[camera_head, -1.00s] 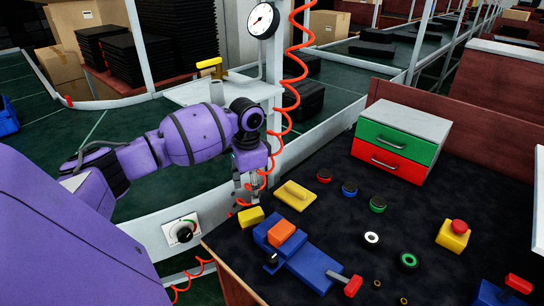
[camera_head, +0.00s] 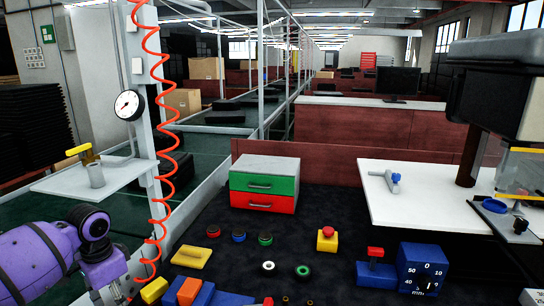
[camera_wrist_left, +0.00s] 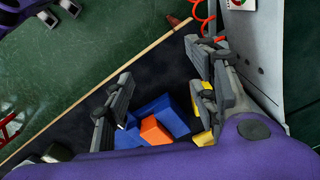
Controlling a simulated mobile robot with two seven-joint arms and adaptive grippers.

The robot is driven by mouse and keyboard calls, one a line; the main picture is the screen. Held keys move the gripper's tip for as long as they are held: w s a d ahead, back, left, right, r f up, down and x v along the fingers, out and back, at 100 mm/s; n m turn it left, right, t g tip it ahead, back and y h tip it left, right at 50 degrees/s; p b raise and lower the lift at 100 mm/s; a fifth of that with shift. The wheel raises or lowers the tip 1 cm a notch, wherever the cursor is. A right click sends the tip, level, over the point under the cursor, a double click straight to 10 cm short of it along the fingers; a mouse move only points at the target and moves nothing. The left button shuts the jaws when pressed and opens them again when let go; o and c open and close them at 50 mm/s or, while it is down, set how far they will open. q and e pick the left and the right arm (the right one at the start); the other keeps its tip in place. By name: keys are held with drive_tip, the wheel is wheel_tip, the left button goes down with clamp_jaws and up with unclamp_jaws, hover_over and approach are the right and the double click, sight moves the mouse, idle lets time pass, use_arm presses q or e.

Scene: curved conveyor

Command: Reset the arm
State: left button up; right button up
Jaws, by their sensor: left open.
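My left arm is purple and comes in at the lower left of the head view. Its dark grey gripper (camera_head: 118,291) hangs beside the red coiled hose, at the left edge of the black worktable, and is partly cut off by the frame. In the left wrist view the gripper (camera_wrist_left: 160,72) has its two fingers spread wide with nothing held between them. A blue fixture with an orange block (camera_wrist_left: 155,130) shows below and beyond the fingers. A yellow block (camera_wrist_left: 204,100) shows behind the right finger. My right gripper is not recognisable in either view.
The red coiled hose (camera_head: 160,130) hangs by a post with a gauge (camera_head: 128,105). A white table (camera_head: 420,200) stands right.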

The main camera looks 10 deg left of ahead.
use_arm(q)
drive_tip(key=s+d+f+g, duration=0.1)
drive_tip(key=s+d+f, duration=0.7)
drive_tip(key=s+f, duration=0.35)
drive_tip(key=s+d+f+g, duration=0.1)
drive_tip(key=s+d+f, duration=0.7)
drive_tip(key=s+f, duration=0.3)
drive_tip(key=s+d+r+n+t, duration=0.1)
drive_tip(key=s+d+r+n, duration=0.15)
drive_tip(key=s, duration=0.85)
drive_tip(key=s+d+r+n, duration=0.2)
drive_tip(key=s+d+r, duration=0.2)
drive_tip(key=s, duration=0.7)
drive_tip(key=w+d+f+t+p, duration=0.3)
drive_tip(key=w+t+p, duration=0.2)
drive_tip(key=w+t, duration=0.4)
drive_tip(key=w, duration=0.3)
drive_tip(key=shift+w+f+h+p, duration=0.15)
drive_tip(key=shift+w+h+p, duration=0.15)
drive_tip(key=shift+w+p, duration=0.1)
use_arm(e)
drive_tip(key=w+a+r+t, duration=0.1)
drive_tip(key=w+r, duration=0.3)
drive_tip(key=r, duration=0.2)
drive_tip(key=shift+a+r+y, duration=0.15)
drive_tip(key=shift+y, duration=0.15)
use_arm(q)
drive_tip(key=shift+d+n, duration=0.1)
drive_tip(key=shift+n, duration=0.15)
